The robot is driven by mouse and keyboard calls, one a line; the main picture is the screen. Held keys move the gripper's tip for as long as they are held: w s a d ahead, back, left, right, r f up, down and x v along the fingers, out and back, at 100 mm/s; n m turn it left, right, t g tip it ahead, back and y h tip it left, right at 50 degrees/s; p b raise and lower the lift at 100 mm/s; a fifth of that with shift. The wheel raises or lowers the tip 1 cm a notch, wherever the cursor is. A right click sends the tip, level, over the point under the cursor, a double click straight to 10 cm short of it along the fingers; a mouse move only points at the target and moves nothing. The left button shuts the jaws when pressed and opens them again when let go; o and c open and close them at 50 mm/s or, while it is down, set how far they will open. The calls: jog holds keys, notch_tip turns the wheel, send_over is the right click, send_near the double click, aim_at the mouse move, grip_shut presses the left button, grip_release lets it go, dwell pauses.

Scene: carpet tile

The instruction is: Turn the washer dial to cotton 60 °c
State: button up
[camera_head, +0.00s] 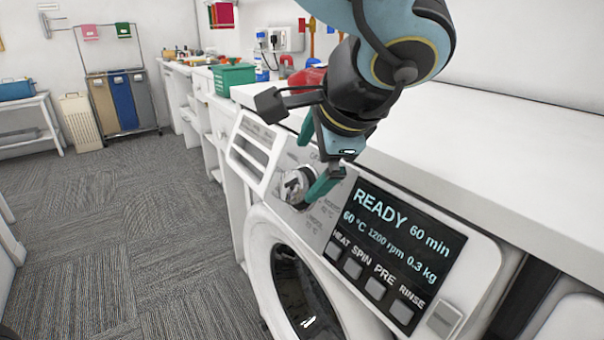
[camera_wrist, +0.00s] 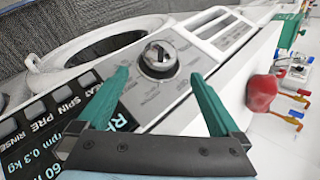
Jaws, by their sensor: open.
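The washer (camera_head: 256,221) is a white front loader with a dark round door at the lower left of its panel. Its dial (camera_head: 293,187) is a silver knob with a dark pointer, ringed by small printed labels too small to read surely. The display (camera_head: 405,240) shows READY, 60 min, 60 °C, 1200 rpm and 0.3 kg. My gripper (camera_head: 304,172) is open, its teal fingers reaching toward the panel. In the wrist view the dial (camera_wrist: 159,58) lies between and just beyond the two fingertips (camera_wrist: 159,74), with gaps on both sides. I see no clear contact.
Buttons for heat, spin, pre and rinse (camera_head: 364,275) lie below the display. A white countertop (camera_head: 470,150) runs above the washer. A red object (camera_wrist: 262,92) and a green bin (camera_head: 233,78) stand on counters behind. The carpet floor (camera_head: 110,230) at left is open.

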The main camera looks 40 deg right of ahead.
jog(key=shift+v, duration=1.35)
jog(key=shift+w, duration=0.1)
jog(key=w+a+f+n+g+y+p, duration=0.25)
jog(key=w+a+n, duration=0.25)
jog(key=w+a, duration=0.25)
jog(key=w+a+f+n+g+y+p, duration=0.1)
jog(key=w+a+f+n+g+p, duration=0.15)
jog(key=w+a+n, duration=0.4)
jog(key=w+a+f+n+p, duration=0.1)
jog(key=w+a+n, duration=0.1)
jog(key=a, duration=0.4)
jog(key=w+a+f+n+h+p, duration=0.1)
jog(key=w+a+n, duration=0.1)
jog(key=a+n, duration=0.3)
jog(key=w+a+f+n+g+p, duration=0.1)
jog(key=w+a+n, duration=0.2)
jog(key=a, duration=0.6)
jog(key=shift+a+h, duration=0.25)
jog(key=shift+h, duration=0.1)
